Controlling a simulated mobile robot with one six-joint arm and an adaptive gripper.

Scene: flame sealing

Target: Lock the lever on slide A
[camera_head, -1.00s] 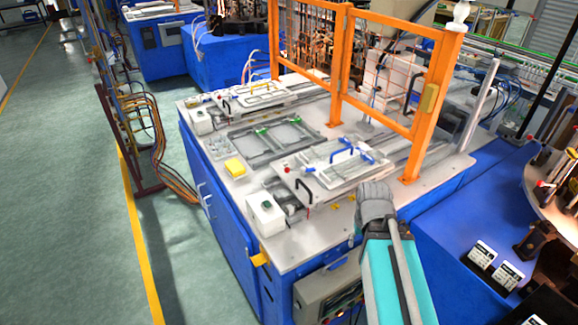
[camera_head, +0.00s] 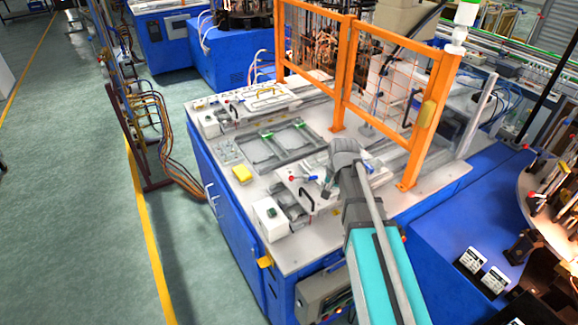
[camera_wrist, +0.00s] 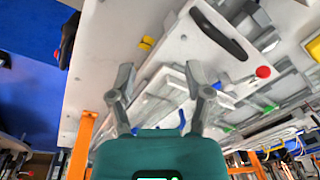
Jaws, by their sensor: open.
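The nearest slide, a pale plate (camera_head: 288,188), carries a black handle (camera_head: 306,201) and a lever with a red knob (camera_head: 291,178). No letter is readable, so I cannot confirm which slide is A. My gripper (camera_head: 329,187) is over this slide, to the right of the red knob, and my arm hides part of the plate. In the wrist view my gripper (camera_wrist: 158,70) is open with its fingers apart and nothing visibly held. The black handle (camera_wrist: 220,34) and red knob (camera_wrist: 262,72) lie to the right of the fingers, apart from them.
An orange guard frame (camera_head: 345,75) stands behind the slide, with a post (camera_head: 432,120) at the right. A white button box (camera_head: 269,217) and a yellow block (camera_head: 242,174) are on the table's left side. A slide with green clamps (camera_head: 270,137) lies farther back.

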